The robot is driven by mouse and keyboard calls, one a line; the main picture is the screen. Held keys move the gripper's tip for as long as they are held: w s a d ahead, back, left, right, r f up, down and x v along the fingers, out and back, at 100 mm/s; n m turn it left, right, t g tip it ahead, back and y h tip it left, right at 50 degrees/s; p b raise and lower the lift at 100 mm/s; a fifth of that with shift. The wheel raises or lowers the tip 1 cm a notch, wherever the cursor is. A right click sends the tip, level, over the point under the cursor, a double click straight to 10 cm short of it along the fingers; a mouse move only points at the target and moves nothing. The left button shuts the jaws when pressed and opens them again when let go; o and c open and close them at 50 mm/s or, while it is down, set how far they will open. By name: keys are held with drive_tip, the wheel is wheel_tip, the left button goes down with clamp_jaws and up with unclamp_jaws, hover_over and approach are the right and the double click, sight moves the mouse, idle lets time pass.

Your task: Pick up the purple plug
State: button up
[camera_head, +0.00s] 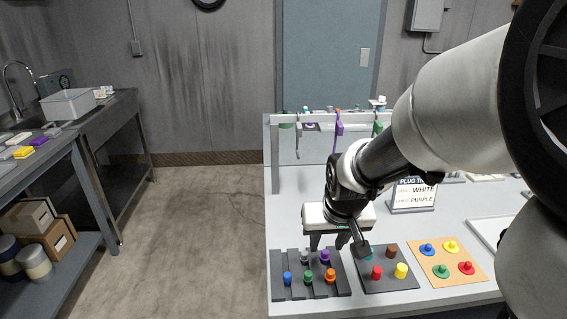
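A purple plug (325,257) stands in the back row of a dark slotted rack (291,261) at the table's near left corner. Blue (287,279), green (308,278) and orange (330,276) plugs stand in front of it, and a grey one (305,258) is to its left. My gripper (338,246) points down above the rack's right side and the neighbouring dark board. Its fingers are apart with nothing seen between them. The purple plug shows just below the fingers; the exact height gap cannot be told.
A dark board (390,284) with coloured pegs and a tan board (431,271) with coloured knobs lie to the right. A sign (412,195) stands behind them. A rail (300,118) with a hanging purple item (339,129) crosses the back. Open floor lies left.

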sight(326, 251)
drive_tip(key=x, duration=0.4)
drive_tip(key=shift+w+d+f+b, duration=0.2)
drive_tip(key=shift+d+f+b, duration=0.1)
drive_tip(key=shift+b, duration=0.1)
clamp_jaws()
